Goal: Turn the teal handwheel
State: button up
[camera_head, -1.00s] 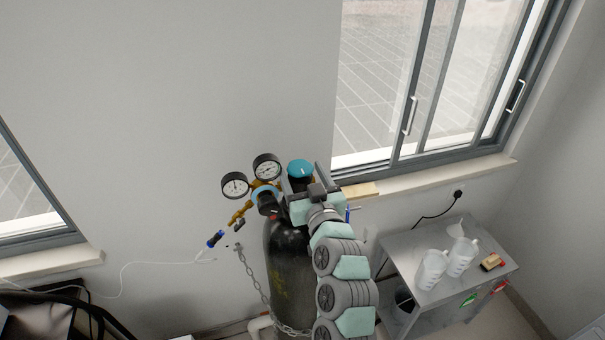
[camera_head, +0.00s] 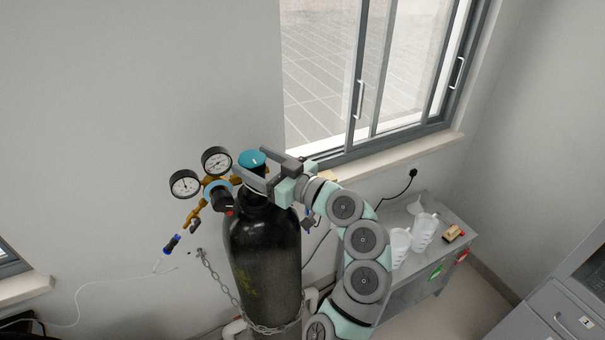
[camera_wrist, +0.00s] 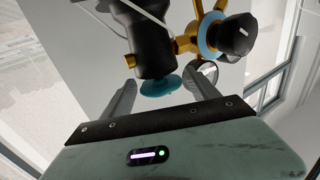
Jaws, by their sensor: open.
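The teal handwheel (camera_head: 251,158) sits on top of the black gas cylinder (camera_head: 262,245), above its dark valve body. My gripper (camera_head: 252,164) reaches in from the right, with one finger on the near side of the handwheel and one on the far side. In the wrist view the handwheel (camera_wrist: 160,84) appears between the two open fingers, near their tips. A gap shows on the right; the left finger looks very close to the rim, and I cannot tell whether it touches. My gripper holds nothing.
Two pressure gauges (camera_head: 216,161) and a brass regulator with a black knob (camera_wrist: 236,36) stand close left of the handwheel. A chain (camera_head: 215,275) hangs around the cylinder. The window (camera_head: 370,75) is behind; a grey side table (camera_head: 425,262) with white jugs is at right.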

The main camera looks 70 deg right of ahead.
jog(key=y+p, duration=0.1)
jog(key=n+y+p, duration=0.1)
jog(key=p, duration=0.1)
jog(key=shift+s+d+r+t, duration=0.15)
jog(key=shift+r+t, duration=0.15)
jog(key=shift+r, duration=0.1)
jog(key=shift+f+n+y+p, duration=0.1)
jog(key=shift+n+y+p, duration=0.25)
jog(key=shift+p, duration=0.8)
jog(key=shift+f+n+y+p, duration=0.2)
jog(key=shift+n+y+p, duration=0.25)
jog(key=shift+p, duration=0.75)
jog(key=shift+s+d+f, duration=0.1)
jog(key=shift+s+f, duration=0.05)
jog(key=s+a+b, duration=0.1)
jog(key=s+b, duration=0.2)
jog(key=s, duration=0.7)
jog(key=shift+s+a, duration=0.15)
jog(key=shift+a, duration=0.15)
